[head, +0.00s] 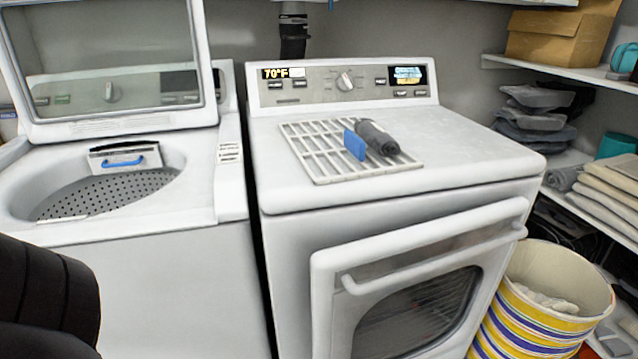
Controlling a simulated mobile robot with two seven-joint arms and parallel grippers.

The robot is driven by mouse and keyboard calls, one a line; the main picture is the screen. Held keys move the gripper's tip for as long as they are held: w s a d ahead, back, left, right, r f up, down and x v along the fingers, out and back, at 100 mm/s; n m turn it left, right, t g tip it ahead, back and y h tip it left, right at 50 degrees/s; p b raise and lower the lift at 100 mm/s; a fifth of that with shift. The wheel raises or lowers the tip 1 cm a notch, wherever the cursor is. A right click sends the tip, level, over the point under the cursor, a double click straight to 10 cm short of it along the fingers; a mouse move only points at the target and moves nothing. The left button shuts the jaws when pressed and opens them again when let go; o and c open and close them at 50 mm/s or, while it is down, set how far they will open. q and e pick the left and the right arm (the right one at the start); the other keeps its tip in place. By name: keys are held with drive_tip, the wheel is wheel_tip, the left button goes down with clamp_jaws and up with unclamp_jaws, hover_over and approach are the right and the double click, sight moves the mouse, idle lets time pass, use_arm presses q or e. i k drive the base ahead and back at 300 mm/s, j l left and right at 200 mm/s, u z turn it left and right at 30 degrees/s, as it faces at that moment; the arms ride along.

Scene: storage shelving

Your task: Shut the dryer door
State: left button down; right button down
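The white dryer (300,235) stands in the middle of the head view. Its door (325,300) is on the front, with a dark window (420,310) and a long bar handle (440,250) along the top. The door's top edge stands out from the front face, so it looks partly open; how far is hard to tell. The door's lower part is cut off by the picture's bottom edge. A black rounded part, likely of my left arm, shows at the lower left, apart from the door. Neither gripper shows.
The washer (150,280) at left has its lid (110,60) raised. A white rack (320,165) with a dark roll (378,138) lies on the dryer top. A striped bin (545,300) stands close to the door's right side. Shelves (560,75) line the right.

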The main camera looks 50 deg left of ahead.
sight(424, 290)
drive_tip(key=l+u, duration=0.15)
drive_tip(key=u, duration=0.35)
drive_tip(key=l+u, duration=0.15)
drive_tip(key=u, duration=0.35)
drive_tip(key=l+u, duration=0.25)
drive_tip(key=l, duration=0.15)
drive_tip(key=k+l+u, duration=0.1)
drive_tip(key=l+u, duration=0.2)
drive_tip(key=k+l, duration=0.1)
drive_tip(key=l, duration=0.25)
drive_tip(key=l+u, duration=0.1)
drive_tip(key=l, duration=0.3)
drive_tip(key=k+l, duration=0.15)
drive_tip(key=l, duration=0.2)
drive_tip(key=k+l+u, duration=0.1)
drive_tip(key=l, duration=0.25)
drive_tip(key=i+j, duration=0.2)
drive_tip(key=i, duration=0.2)
